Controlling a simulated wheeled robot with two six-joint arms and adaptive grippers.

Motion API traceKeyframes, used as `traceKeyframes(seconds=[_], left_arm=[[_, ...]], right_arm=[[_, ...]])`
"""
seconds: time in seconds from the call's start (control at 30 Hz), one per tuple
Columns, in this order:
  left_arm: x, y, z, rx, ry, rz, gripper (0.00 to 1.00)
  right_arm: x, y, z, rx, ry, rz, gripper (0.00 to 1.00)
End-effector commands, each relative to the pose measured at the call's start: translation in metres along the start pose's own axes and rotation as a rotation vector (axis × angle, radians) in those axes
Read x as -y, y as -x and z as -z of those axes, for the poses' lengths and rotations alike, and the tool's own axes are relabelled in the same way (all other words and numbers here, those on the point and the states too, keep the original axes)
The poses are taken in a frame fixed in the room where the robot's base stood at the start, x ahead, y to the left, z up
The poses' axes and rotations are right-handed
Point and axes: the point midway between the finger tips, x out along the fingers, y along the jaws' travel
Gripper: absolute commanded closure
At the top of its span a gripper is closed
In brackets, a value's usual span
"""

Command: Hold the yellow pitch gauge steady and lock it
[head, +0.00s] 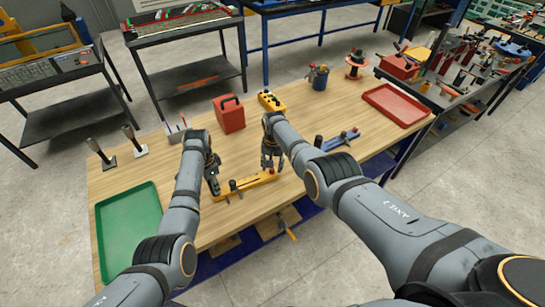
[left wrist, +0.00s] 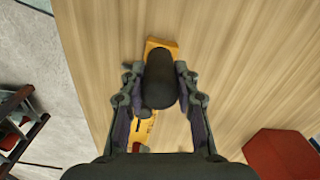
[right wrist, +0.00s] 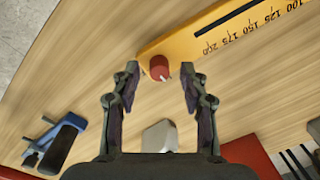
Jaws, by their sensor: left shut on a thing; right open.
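The yellow pitch gauge (head: 257,181) lies on the wooden table near its front edge. My left gripper (head: 213,187) is shut on the gauge's upright black handle (left wrist: 160,82), at its left end. In the right wrist view the gauge (right wrist: 222,32) shows a printed scale, a dark slot and a red knob (right wrist: 159,67) with a small pale pointer. My right gripper (right wrist: 160,92) is open above the gauge's right end, its fingers on either side of the knob in that view and apart from it. The head view does not show the knob clearly.
A blue tool with a black handle (head: 339,141) lies to the right. A green tray (head: 128,228) is at the left and a red tray (head: 397,104) at the far right. A red box (head: 229,114) and a yellow control box (head: 270,101) stand behind. Bare wood surrounds the gauge.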

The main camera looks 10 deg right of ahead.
Motion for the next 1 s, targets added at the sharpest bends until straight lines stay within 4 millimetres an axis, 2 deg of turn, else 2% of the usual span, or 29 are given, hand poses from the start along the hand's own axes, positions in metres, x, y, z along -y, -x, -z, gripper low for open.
traceKeyframes(seconds=[0.23, 0.4, 0.6, 0.73, 1.0], left_arm=[[0.000, 0.001, 0.001, -0.002, 0.000, 0.001, 1.00], [0.000, 0.001, 0.001, -0.002, 0.000, 0.001, 1.00], [0.000, 0.001, 0.001, -0.002, 0.000, 0.001, 1.00], [0.000, 0.001, 0.001, -0.002, 0.000, 0.001, 1.00], [0.000, 0.001, 0.001, -0.001, 0.000, 0.001, 1.00]], right_arm=[[0.000, 0.028, -0.001, -0.005, 0.000, 0.003, 0.56], [0.000, 0.073, 0.000, -0.005, 0.001, 0.002, 0.56], [0.000, 0.106, -0.001, -0.002, 0.001, 0.000, 0.56], [0.000, 0.114, -0.001, -0.001, 0.001, 0.000, 0.56], [0.000, 0.115, -0.001, 0.000, 0.000, 0.000, 0.56]])
